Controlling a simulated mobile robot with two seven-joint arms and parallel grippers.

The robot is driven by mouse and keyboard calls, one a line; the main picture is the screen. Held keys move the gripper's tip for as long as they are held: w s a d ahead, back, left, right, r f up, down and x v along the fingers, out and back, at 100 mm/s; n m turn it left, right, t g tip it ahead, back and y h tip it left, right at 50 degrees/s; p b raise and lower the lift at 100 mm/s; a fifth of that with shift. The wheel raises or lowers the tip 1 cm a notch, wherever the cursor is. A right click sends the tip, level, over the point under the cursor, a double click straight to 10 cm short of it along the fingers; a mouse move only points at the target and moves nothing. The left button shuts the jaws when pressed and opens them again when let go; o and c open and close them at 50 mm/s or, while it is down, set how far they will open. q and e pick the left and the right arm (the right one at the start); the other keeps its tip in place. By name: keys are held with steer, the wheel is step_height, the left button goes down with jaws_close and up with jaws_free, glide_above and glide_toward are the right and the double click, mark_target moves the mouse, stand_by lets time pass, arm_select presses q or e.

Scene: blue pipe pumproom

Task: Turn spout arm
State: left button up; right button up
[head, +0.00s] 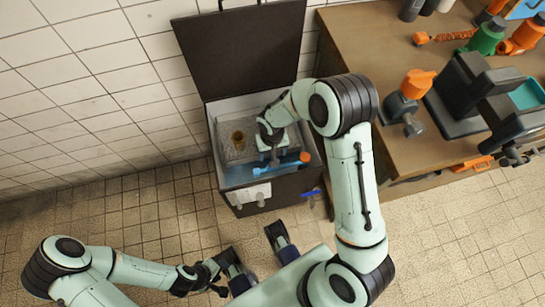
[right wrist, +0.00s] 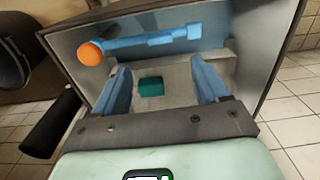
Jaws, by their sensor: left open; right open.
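The spout arm (head: 280,165) is a blue bar with an orange ball at its right end. It lies across the near side of an open dark box. In the right wrist view the spout arm (right wrist: 150,40) crosses the top, with its ball at left. My right gripper (head: 272,148) reaches into the box beside the bar. Its blue fingers (right wrist: 163,75) are apart with no object gripped, and the bar lies beyond their tips. Contact with the bar cannot be told. My left gripper (head: 257,252) is open and empty in front of the box, over the floor.
The box (head: 226,177) has its lid (head: 240,48) raised against the tiled wall. A brown round spot (head: 238,140) shows inside. A wooden bench (head: 350,50) with tools and a dark machine (head: 465,95) stands at right. The tiled floor at left is clear.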

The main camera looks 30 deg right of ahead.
steer(key=shift+r, duration=1.55)
